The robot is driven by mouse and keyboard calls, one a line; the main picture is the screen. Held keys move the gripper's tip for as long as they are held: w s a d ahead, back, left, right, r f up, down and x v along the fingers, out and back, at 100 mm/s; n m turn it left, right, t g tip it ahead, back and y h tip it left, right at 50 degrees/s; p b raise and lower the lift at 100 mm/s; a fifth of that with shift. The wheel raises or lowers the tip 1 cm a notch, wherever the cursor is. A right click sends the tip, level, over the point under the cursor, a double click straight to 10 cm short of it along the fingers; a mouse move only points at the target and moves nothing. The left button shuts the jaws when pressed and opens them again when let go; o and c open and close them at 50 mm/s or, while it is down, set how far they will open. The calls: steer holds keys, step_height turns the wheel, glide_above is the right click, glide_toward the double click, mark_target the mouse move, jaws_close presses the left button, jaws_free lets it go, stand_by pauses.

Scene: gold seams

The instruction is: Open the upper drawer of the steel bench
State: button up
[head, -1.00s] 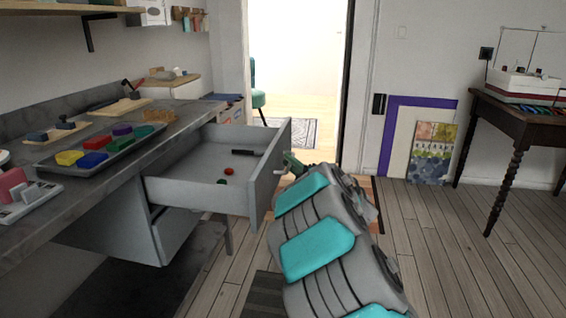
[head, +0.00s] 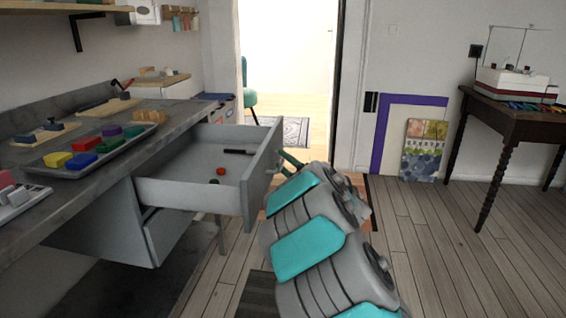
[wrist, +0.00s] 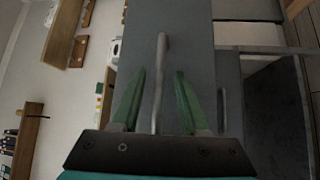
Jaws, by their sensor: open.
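The upper drawer (head: 190,196) of the steel bench (head: 95,205) is pulled far out in the head view, with its inside showing. A dark bar and small red and dark pieces lie in it. My gripper (head: 292,160) is at the outer face of the drawer front, mostly hidden behind my arm in the head view. In the wrist view my gripper (wrist: 160,72) is open, with one green finger on each side of the upright-looking bar handle (wrist: 160,50). Gaps show between the handle and both fingers. A second handle (wrist: 223,108) shows to the right.
A tray (head: 50,172) of coloured blocks stands on the bench top. A dark wooden table (head: 500,112) is at the right, and framed panels (head: 425,150) lean on the back wall. Wood floor (head: 450,240) is clear at the right. A doorway is behind.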

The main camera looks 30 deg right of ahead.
steer(key=s+d, duration=0.1)
steer(key=s, duration=0.6)
steer(key=shift+f, duration=0.45)
steer(key=shift+s+d, duration=0.1)
